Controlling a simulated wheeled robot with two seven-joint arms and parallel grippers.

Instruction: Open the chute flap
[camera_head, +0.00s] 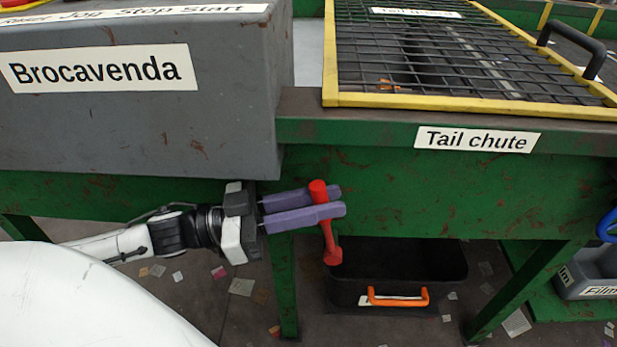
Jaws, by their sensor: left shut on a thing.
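A red lever (328,238) stands at the front of the green conveyor frame (440,190), below and left of the "Tail chute" label (477,139). It is nearly upright, its knob at the top and its lower end in front of a black bin. My left gripper (336,200) reaches in from the left and its purple fingers are shut on the lever just below the knob. The fingers hide part of the lever's upper shaft. I cannot make out the chute flap itself. My right gripper is not in view.
A grey "Brocavenda" box (150,110) stands above my left arm. A yellow-framed mesh guard (470,105) covers the belt. The black bin (395,265) with an orange handle sits below. Green legs (284,290) flank it; paper scraps litter the floor.

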